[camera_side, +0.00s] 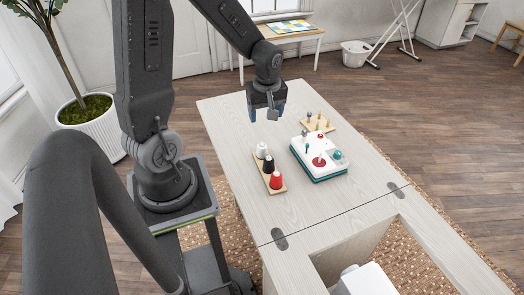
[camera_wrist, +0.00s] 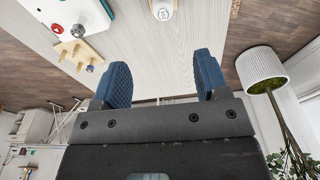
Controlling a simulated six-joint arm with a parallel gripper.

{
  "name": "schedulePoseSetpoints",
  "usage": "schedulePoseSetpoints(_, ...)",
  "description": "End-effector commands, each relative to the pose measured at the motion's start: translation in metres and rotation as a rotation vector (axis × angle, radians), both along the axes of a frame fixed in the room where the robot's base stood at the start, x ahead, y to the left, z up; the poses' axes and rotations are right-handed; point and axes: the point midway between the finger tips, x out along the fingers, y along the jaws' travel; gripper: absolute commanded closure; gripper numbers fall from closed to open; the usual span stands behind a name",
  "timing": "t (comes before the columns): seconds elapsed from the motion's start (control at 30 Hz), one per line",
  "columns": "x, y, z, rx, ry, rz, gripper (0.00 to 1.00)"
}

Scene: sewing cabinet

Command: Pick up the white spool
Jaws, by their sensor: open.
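The white spool (camera_side: 262,150) stands upright at the far end of a small wooden rack (camera_side: 278,189) on the cabinet top, beside a black spool (camera_side: 268,163) and a red spool (camera_side: 276,180). In the wrist view the white spool (camera_wrist: 163,10) shows at the top edge, partly cut off, beyond the fingertips. My gripper (camera_side: 263,117) is above the cabinet top, a little beyond the white spool in the side view. In the wrist view its blue fingers (camera_wrist: 162,75) are wide apart with nothing between them.
A white and teal machine (camera_side: 318,165) with knobs stands right of the rack. Behind it is a wooden peg stand (camera_side: 317,124) with small pieces. The pale cabinet top (camera_side: 235,125) is clear left of the rack and toward the far end. An opening shows at the near end.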

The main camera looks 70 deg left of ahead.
Motion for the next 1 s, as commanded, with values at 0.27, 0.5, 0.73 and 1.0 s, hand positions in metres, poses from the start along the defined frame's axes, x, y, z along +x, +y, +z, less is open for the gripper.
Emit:
schedulePoseSetpoints(0.27,-0.002,0.012,-0.033,-0.011,0.019,0.088,0.32)
schedulePoseSetpoints(0.5,-0.002,0.017,-0.078,-0.012,0.018,0.085,0.32)
schedulePoseSetpoints(0.73,-0.002,0.019,-0.098,-0.01,0.015,0.083,0.32)
schedulePoseSetpoints(1.0,-0.002,0.019,-0.127,-0.012,0.018,0.082,0.32)
